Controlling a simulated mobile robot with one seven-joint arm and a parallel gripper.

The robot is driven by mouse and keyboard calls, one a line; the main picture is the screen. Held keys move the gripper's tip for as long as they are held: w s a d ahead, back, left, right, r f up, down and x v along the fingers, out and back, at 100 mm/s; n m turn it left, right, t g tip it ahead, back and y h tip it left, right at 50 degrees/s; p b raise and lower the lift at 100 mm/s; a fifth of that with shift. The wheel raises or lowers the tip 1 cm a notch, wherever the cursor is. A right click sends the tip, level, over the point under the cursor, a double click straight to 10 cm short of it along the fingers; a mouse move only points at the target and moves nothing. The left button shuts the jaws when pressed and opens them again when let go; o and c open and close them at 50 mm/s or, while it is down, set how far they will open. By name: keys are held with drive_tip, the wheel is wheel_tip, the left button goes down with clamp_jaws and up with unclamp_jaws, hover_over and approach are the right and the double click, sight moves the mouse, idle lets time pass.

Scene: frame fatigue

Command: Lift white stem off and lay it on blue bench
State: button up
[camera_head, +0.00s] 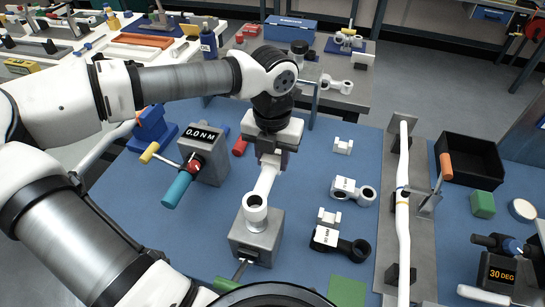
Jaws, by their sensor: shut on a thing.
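The white stem (262,190) is a short white tube with a ring-shaped clamp at its near end, tilted away towards my gripper. My gripper (270,160) points down and is shut on the far end of the stem. The stem's ring end appears over the grey block fixture (262,238); I cannot tell whether it touches the block. My gripper hides the stem's far end. The blue bench (312,270) spreads under and around the fixture.
Left stands a grey box (205,158) reading 0.0 NM. Right of the fixture lie a white-labelled stem (353,190) and a black stem (340,240). A long white tube (402,220) stands on a grey rail further right, beside a black tray (470,158). Bare bench lies between.

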drive_tip(key=shift+r, duration=0.55)
drive_tip(key=shift+r+p, duration=1.05)
drive_tip(key=shift+r, duration=0.95)
drive_tip(key=shift+s, duration=0.1)
